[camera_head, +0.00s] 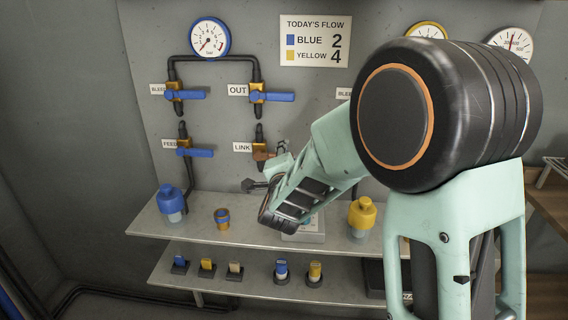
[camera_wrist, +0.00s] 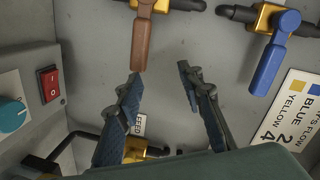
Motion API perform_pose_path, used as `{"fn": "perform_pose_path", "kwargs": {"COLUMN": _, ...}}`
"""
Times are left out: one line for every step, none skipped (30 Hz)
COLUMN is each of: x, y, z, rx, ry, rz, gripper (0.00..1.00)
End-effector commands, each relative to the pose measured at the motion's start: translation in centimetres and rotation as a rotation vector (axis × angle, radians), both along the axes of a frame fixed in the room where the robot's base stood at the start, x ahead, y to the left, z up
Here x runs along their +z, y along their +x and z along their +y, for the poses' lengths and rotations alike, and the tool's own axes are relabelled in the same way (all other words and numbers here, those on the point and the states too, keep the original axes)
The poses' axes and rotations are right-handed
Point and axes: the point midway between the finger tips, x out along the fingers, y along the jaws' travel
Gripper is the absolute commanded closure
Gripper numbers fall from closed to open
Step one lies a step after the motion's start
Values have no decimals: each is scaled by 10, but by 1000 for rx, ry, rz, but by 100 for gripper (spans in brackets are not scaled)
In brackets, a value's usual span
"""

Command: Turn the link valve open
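The link valve has a gold body and a brown lever (camera_wrist: 142,40). In the wrist view the lever lies crosswise to its dark pipe, its free end pointing toward my gripper. In the head view the valve (camera_head: 261,153) sits right of the LINK label (camera_head: 242,147), partly hidden by my gripper (camera_head: 266,168). In the wrist view my gripper (camera_wrist: 160,70) is open, its two dark fingers apart and empty. The lever's end is near the left fingertip, toward the gap between the fingers; I cannot tell whether they touch.
The blue-levered OUT valve (camera_head: 258,96) is above the link valve. The blue FEED valve (camera_head: 185,147) is to its left. A shelf (camera_head: 215,232) below holds a blue-capped bottle (camera_head: 171,202) and a yellow-capped bottle (camera_head: 362,214). A box with a red switch (camera_wrist: 49,84) stands at left in the wrist view.

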Motion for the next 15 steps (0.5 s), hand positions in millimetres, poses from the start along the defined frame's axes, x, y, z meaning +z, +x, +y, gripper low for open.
{"fn": "perform_pose_path", "kwargs": {"x": -20, "y": -9, "z": 9, "rx": -12, "ry": 72, "rz": -18, "gripper": 65}}
{"fn": "perform_pose_path", "kwargs": {"x": -25, "y": -15, "z": 13, "rx": -21, "ry": 119, "rz": -35, "gripper": 65}}
{"fn": "perform_pose_path", "kwargs": {"x": -30, "y": -21, "z": 18, "rx": -32, "ry": 174, "rz": -55, "gripper": 65}}
{"fn": "perform_pose_path", "kwargs": {"x": -33, "y": -26, "z": 21, "rx": -38, "ry": 214, "rz": -70, "gripper": 65}}
{"fn": "perform_pose_path", "kwargs": {"x": -36, "y": -31, "z": 24, "rx": -43, "ry": 250, "rz": -82, "gripper": 65}}
{"fn": "perform_pose_path", "kwargs": {"x": -39, "y": -36, "z": 27, "rx": -50, "ry": 291, "rz": -98, "gripper": 65}}
{"fn": "perform_pose_path", "kwargs": {"x": -40, "y": -40, "z": 29, "rx": -54, "ry": 319, "rz": -108, "gripper": 65}}
{"fn": "perform_pose_path", "kwargs": {"x": -41, "y": -43, "z": 30, "rx": -56, "ry": 343, "rz": -116, "gripper": 65}}
{"fn": "perform_pose_path", "kwargs": {"x": -42, "y": -46, "z": 31, "rx": -60, "ry": 367, "rz": -126, "gripper": 65}}
{"fn": "perform_pose_path", "kwargs": {"x": -42, "y": -48, "z": 32, "rx": -63, "ry": 382, "rz": -133, "gripper": 65}}
{"fn": "perform_pose_path", "kwargs": {"x": -42, "y": -50, "z": 33, "rx": -62, "ry": 393, "rz": -136, "gripper": 65}}
{"fn": "perform_pose_path", "kwargs": {"x": -42, "y": -50, "z": 33, "rx": -65, "ry": 404, "rz": -142, "gripper": 65}}
{"fn": "perform_pose_path", "kwargs": {"x": -42, "y": -49, "z": 33, "rx": -66, "ry": 409, "rz": -144, "gripper": 65}}
{"fn": "perform_pose_path", "kwargs": {"x": -41, "y": -48, "z": 33, "rx": -67, "ry": 412, "rz": -146, "gripper": 65}}
{"fn": "perform_pose_path", "kwargs": {"x": -41, "y": -44, "z": 33, "rx": -67, "ry": 414, "rz": -147, "gripper": 65}}
